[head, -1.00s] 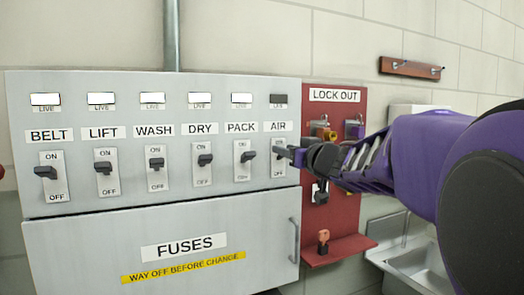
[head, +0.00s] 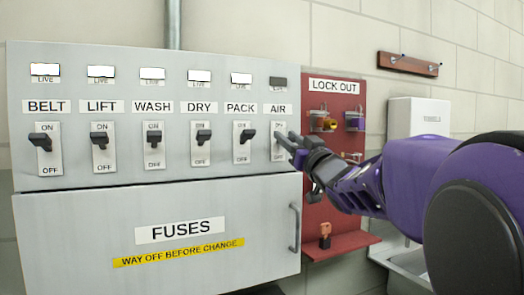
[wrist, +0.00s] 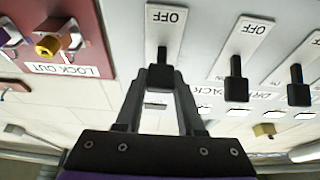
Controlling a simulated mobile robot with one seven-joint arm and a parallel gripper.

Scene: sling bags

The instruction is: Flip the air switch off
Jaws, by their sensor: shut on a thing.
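The air switch (head: 277,152) is the rightmost in the row on the grey panel, under the AIR label (head: 278,108). Its LIVE lamp (head: 278,82) is dark. My gripper (head: 291,145) reaches it from the right, and the fingers hide most of its lever in the head view. In the wrist view, which is upside down, my gripper (wrist: 160,75) is shut on the black lever (wrist: 161,57) of the air switch. The plate's OFF mark shows beyond it. I cannot tell the lever's exact tilt.
The pack switch (head: 243,141) stands close on the left, with dry, wash, lift and belt beyond; their lamps are lit. The red lock-out board (head: 335,210) with padlocks is at the right. The fuse door (head: 150,265) with its handle (head: 294,228) is below.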

